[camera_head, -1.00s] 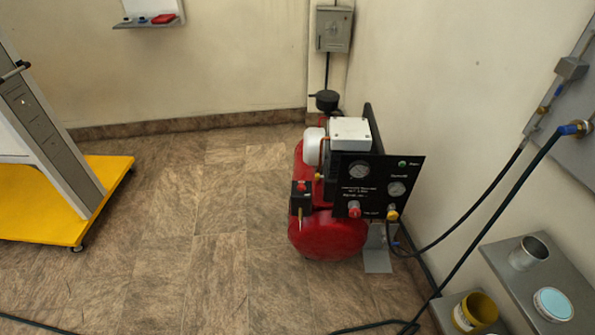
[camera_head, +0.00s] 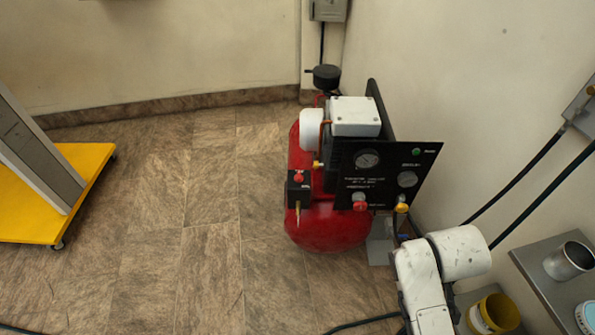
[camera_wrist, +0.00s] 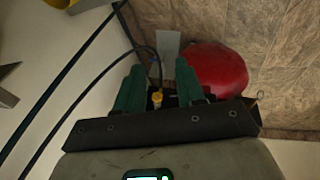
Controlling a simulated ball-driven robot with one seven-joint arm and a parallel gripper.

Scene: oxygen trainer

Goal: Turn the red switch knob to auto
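The red compressor (camera_head: 325,228) stands on the floor in the head view. A small black switch box (camera_head: 298,196) on its left side carries a red knob (camera_head: 298,178). Another red knob (camera_head: 360,206) sits low on the black gauge panel (camera_head: 390,165); the frames do not show which position either knob points to. In the wrist view, my gripper (camera_wrist: 160,70) has its two green fingers spread apart. Between and beyond them are a yellow knob (camera_wrist: 157,97) and, to the right, the red tank (camera_wrist: 215,70). No red knob is clear there. My gripper is outside the head view.
A yellow-based stand (camera_head: 70,220) is at the left. A wall is close at the right, with dark hoses (camera_head: 530,165) and a grey shelf (camera_head: 545,275) holding a metal cup (camera_head: 568,261). A yellow can (camera_head: 494,314) is below. Floor left of the compressor is clear.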

